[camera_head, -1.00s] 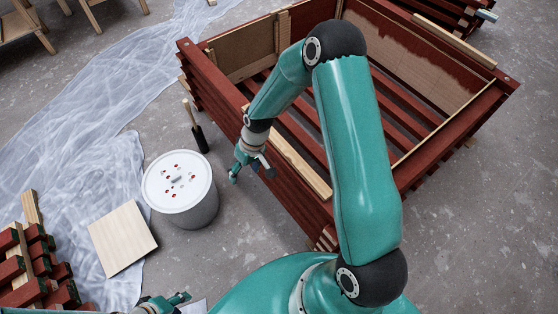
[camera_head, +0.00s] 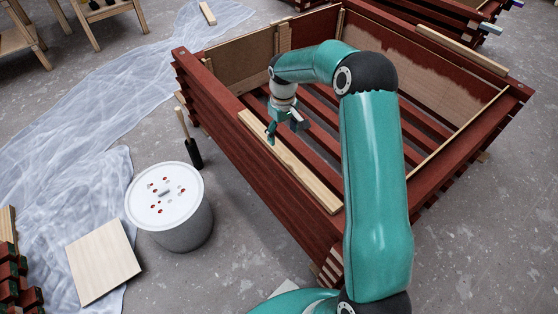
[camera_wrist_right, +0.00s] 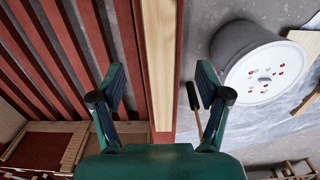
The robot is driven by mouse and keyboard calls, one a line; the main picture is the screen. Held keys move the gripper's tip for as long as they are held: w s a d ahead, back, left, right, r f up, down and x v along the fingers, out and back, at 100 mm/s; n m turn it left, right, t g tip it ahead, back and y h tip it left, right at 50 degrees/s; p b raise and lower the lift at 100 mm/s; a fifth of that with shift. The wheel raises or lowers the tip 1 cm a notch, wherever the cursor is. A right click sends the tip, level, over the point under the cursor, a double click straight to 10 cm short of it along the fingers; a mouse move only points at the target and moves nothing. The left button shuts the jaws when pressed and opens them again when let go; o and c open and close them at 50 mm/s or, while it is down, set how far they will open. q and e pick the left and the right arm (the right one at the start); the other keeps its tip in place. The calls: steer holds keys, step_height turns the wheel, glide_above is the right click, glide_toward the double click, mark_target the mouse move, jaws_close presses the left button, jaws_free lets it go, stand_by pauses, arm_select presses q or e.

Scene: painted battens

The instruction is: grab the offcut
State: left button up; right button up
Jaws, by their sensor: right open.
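My right gripper (camera_head: 284,130) is open and empty, above the near left rim of a dark red slatted crate (camera_head: 255,160). A pale wood strip (camera_head: 290,165) lies along that rim, below the fingers. In the right wrist view the strip (camera_wrist_right: 160,55) runs between the two open fingers (camera_wrist_right: 160,85), with the fingertips apart on either side. A short pale wood piece (camera_head: 207,13) lies far off on the plastic sheet. Another pale strip (camera_head: 463,49) lies on the crate's far right rim. I cannot tell which piece is the offcut. My left gripper is out of the picture.
A pale square board (camera_head: 103,262) lies on plastic sheeting (camera_head: 60,160). Red battens (camera_head: 20,285) are stacked at lower left. Wooden trestles stand at upper left.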

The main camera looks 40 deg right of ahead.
mark_target(283, 152)
step_height(283, 152, down, 3)
steer(key=shift+r, duration=0.1)
steer(key=f, duration=0.1)
steer(key=f+b, duration=0.1)
steer(key=f, duration=0.1)
steer(key=f+b, duration=0.1)
steer(key=shift+s+f, duration=0.35)
steer(key=shift+f, duration=0.35)
steer(key=shift+c, duration=0.3)
steer(key=shift+w+r, duration=0.1)
steer(key=c, duration=1.3)
